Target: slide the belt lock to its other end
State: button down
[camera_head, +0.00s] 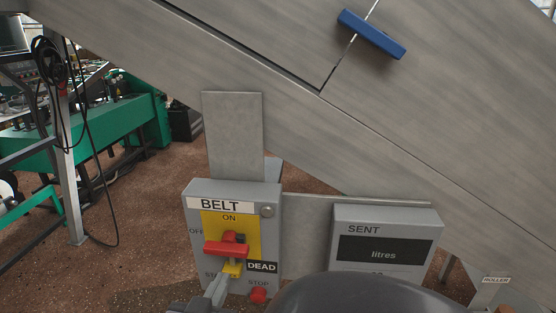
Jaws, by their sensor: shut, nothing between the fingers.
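The grey BELT box (276,225) stands left of centre, with a yellow panel marked ON. A red handle (226,249) lies roughly level across the panel, with a red knob above its middle. A small yellow piece (233,269), which looks like the belt lock, is just below the handle, left of the DEAD label (262,267). My gripper (219,283) reaches up from the bottom edge, shut and empty, with its tip at the yellow piece's lower left. I cannot tell if they touch. My gripper covers part of the lettering and the box's lower front.
A red STOP button (258,295) sits just right of my gripper. A SENT litres display box (386,238) stands to the right. A large sloping grey panel (300,130) with a blue handle (371,34) crosses above. Green machinery (90,130) stands behind at left.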

aim_at(232, 261)
jog(key=shift+b+x, duration=0.55)
jog(key=shift+x, duration=1.65)
notch_tip(232, 261, down, 3)
jog(key=shift+s+d+f+b, duration=0.1)
jog(key=shift+b, duration=0.5)
jog(key=shift+f, duration=0.1)
